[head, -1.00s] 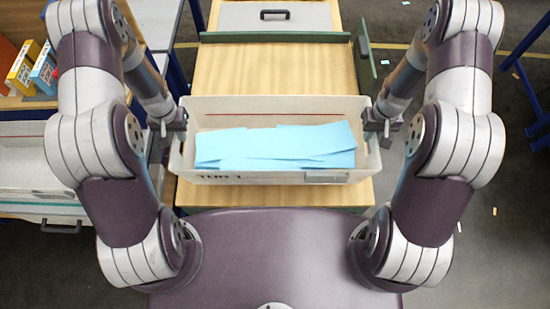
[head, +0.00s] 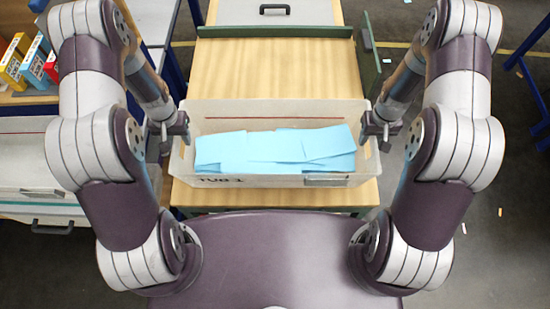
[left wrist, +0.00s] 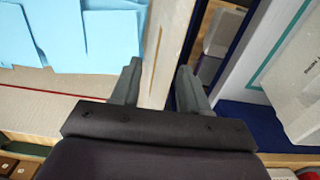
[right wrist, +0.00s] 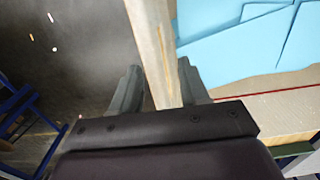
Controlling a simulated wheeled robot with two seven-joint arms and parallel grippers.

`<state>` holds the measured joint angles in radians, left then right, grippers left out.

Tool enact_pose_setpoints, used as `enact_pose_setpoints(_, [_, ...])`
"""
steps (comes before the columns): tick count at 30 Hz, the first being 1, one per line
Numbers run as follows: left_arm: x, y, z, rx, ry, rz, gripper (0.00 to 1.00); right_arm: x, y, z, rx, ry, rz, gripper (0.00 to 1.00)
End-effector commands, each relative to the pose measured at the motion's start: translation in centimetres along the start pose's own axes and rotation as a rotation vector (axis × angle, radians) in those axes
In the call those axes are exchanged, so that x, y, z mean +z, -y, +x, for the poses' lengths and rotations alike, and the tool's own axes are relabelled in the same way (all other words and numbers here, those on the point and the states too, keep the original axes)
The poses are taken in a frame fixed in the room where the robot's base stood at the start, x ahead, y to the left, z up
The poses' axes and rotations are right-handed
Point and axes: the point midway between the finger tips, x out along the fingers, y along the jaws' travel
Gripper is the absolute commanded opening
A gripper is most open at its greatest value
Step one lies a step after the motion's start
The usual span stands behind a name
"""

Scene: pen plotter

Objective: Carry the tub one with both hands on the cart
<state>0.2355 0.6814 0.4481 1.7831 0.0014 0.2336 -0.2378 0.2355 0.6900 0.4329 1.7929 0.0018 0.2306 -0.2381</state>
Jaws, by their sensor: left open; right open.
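The tub (head: 262,181) is a pale, translucent open box with a dark label on its front wall and a red line inside its back wall. Blue sheets (head: 275,148) lie in it. It is level over the front part of the wooden cart top (head: 275,75), seemingly resting on it. My left gripper (head: 177,130) is open at the tub's left end wall, which shows between its fingers in the left wrist view (left wrist: 160,85). My right gripper (head: 380,132) is open at the right end wall, which shows between its fingers in the right wrist view (right wrist: 158,85).
A grey panel with a black handle (head: 275,9) is at the cart's far end, and a green upright plate (head: 368,55) stands at its right. A shelf at left holds several coloured boxes (head: 35,62). A grey drawer with a handle (head: 52,228) is below. Floor at right is mostly clear.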

Motion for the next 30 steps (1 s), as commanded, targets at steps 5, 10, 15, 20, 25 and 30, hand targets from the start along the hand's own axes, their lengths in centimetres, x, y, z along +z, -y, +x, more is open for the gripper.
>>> enact_pose_setpoints(5, [-0.2, 0.1, -2.1, -0.001, -0.006, 0.000, 0.45, -0.1, -0.1, -0.1, 0.001, -0.003, 0.000, 0.45])
enact_pose_setpoints(10, [-0.1, 0.0, -6.7, -0.002, -0.006, 0.000, 0.45, -0.1, -0.1, -0.1, 0.001, -0.003, 0.001, 0.45])
enact_pose_setpoints(15, [-0.1, 0.0, -10.3, -0.001, -0.003, 0.000, 0.45, -0.1, -0.1, -0.1, 0.001, -0.004, 0.001, 0.45])
enact_pose_setpoints(20, [0.0, 0.0, -11.9, 0.000, 0.000, 0.000, 0.45, -0.2, -0.1, -0.4, 0.002, -0.006, 0.001, 0.45])
enact_pose_setpoints(25, [0.1, 0.0, -12.0, 0.000, 0.001, 0.000, 0.45, -0.3, -0.2, -3.7, 0.003, -0.011, 0.001, 0.45])
enact_pose_setpoints(30, [0.1, 0.0, -12.0, 0.000, 0.001, 0.000, 0.45, -0.1, -0.2, -8.2, 0.002, -0.011, 0.001, 0.45])
